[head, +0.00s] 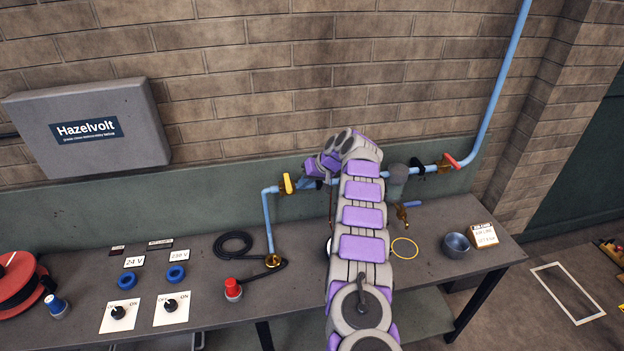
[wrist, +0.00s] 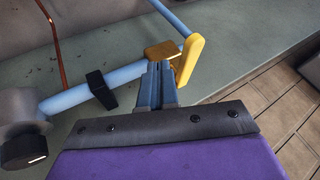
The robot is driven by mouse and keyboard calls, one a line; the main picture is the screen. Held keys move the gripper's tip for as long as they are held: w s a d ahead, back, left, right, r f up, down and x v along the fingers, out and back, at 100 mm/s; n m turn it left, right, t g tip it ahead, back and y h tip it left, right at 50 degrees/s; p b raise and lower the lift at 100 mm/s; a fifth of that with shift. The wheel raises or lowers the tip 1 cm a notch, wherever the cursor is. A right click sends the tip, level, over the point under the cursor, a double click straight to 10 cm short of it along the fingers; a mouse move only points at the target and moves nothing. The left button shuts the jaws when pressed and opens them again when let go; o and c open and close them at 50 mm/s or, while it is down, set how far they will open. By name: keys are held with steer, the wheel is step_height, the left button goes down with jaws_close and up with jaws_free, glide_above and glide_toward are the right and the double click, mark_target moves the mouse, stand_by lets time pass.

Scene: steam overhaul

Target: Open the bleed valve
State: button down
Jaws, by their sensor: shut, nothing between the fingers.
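A brass valve with a yellow lever (head: 287,184) sits on the blue pipe in the head view, left of my arm. In the wrist view its yellow lever (wrist: 190,60) is upright in the picture, beside the brass body (wrist: 163,50). My gripper (wrist: 157,68) is shut and empty, with its tips right by the brass body and left of the lever. I cannot tell whether they touch. A small brass valve with a blue handle (head: 411,204) is below the grey cylinder, right of my arm. No readable label shows which valve is the bleed valve.
A red-handled valve (head: 452,161) is farther right on the pipe. A grey cylinder (head: 397,180) hangs from the pipe. A bowl (head: 456,244), yellow ring (head: 405,248) and black hose (head: 233,244) lie on the bench (head: 205,247). A black clip (wrist: 101,90) holds the pipe.

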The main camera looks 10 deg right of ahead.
mark_target(288, 186)
steer(key=shift+a, duration=1.05)
